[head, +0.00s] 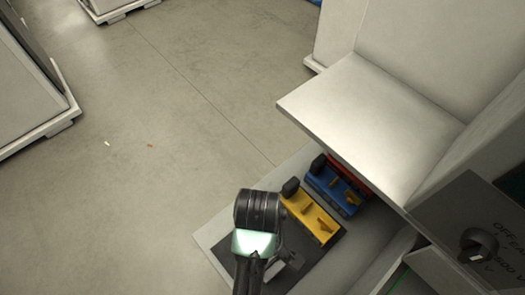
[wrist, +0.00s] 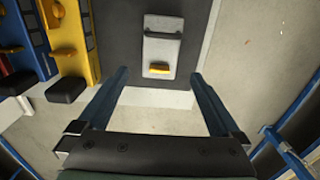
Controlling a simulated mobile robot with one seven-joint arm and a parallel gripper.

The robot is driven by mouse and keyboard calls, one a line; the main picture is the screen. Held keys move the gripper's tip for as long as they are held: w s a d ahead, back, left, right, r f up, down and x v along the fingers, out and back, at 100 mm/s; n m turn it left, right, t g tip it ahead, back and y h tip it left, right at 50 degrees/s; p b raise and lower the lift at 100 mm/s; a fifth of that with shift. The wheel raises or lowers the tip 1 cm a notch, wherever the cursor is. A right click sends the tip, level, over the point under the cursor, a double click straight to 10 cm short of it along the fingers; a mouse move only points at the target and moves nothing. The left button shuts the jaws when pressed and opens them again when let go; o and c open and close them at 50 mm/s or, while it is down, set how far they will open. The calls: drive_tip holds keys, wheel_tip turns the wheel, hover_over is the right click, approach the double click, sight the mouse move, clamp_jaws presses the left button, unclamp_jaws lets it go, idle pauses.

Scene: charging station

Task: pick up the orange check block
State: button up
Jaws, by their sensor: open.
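A small yellow-orange block (wrist: 159,69), which looks like the orange check block, lies on the near end of a light grey plate (wrist: 161,45) with a dark handle. The plate rests on a dark mat (wrist: 121,20). In the wrist view my gripper (wrist: 160,75) is open, one finger on each side of the block's line, with wide gaps and nothing between them held. Whether the fingers are level with the block or above it I cannot tell. In the head view my arm covers this spot and I cannot make out the block.
A yellow fixture (head: 311,212) and a blue fixture (head: 331,190) with black knobs stand beside the mat; a red one (head: 349,174) is partly under the overhanging white shelf (head: 360,115). They lie left of my gripper in the wrist view. Open floor (head: 170,100) spreads left.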

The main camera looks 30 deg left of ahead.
sight(275, 265)
wheel_tip(275, 265, down, 7)
drive_tip(key=shift+s+f, duration=0.1)
drive_tip(key=shift+s+d+f+p, duration=0.1)
drive_tip(key=shift+f+p, duration=0.05)
drive_tip(key=shift+f, duration=1.1)
drive_tip(key=shift+d+f+p, duration=0.1)
drive_tip(key=shift+f+p, duration=0.05)
drive_tip(key=shift+f, duration=1.1)
drive_tip(key=c, duration=1.4)
